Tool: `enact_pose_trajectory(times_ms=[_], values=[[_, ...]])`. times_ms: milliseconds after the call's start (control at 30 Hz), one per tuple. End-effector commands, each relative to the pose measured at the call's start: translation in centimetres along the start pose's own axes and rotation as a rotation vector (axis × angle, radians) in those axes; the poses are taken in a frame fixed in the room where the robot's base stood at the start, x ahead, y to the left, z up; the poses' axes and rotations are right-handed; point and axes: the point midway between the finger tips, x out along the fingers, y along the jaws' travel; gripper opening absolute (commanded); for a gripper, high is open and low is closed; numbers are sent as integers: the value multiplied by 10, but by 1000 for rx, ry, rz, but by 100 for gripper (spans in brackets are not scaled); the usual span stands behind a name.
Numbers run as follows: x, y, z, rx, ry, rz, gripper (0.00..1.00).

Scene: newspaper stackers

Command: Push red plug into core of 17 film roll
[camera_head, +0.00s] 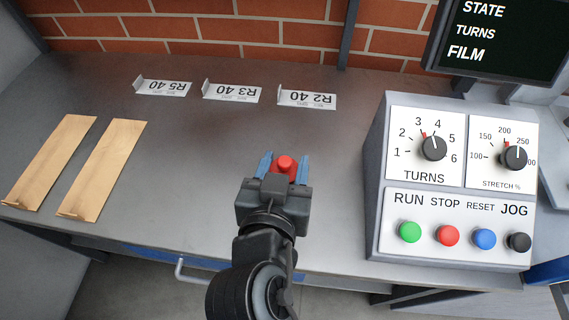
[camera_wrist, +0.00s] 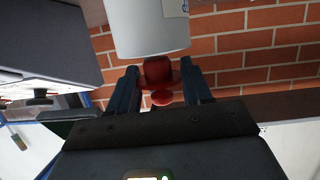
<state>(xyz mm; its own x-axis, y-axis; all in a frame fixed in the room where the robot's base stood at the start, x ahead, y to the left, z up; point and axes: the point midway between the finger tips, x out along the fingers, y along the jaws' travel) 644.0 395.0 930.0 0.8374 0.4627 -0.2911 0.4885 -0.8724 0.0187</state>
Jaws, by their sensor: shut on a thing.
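The red plug (camera_head: 285,163) is between the blue fingers of my gripper (camera_head: 284,166) in the head view. In the wrist view the red plug (camera_wrist: 162,97), with its flange and knob, is between the dark fingers of my gripper (camera_wrist: 158,90), which is shut on it. A pale cylinder (camera_wrist: 148,27), apparently the film roll, meets the plug's far end in the wrist view. I cannot tell whether the plug touches or enters its core. The roll does not show in the head view, where my gripper and arm cover that spot. No number shows on it.
A control box (camera_head: 377,150) with dials and buttons stands at the right. Two tan strips (camera_head: 100,168) lie at the left. Label stands, one reading R3 40 (camera_head: 232,92), line the back before the brick wall. A screen (camera_head: 500,40) is at the upper right. The left-middle tabletop is clear.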

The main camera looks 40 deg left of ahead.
Motion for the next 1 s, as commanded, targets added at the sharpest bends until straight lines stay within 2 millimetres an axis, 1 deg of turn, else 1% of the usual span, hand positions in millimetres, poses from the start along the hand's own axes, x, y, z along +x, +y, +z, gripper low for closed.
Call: enact_pose_trajectory(times_ms=[467, 1000], values=[[3, 0, 11, 0, -1, 1, 21], [0, 0, 0, 0, -1, 0, 21]])
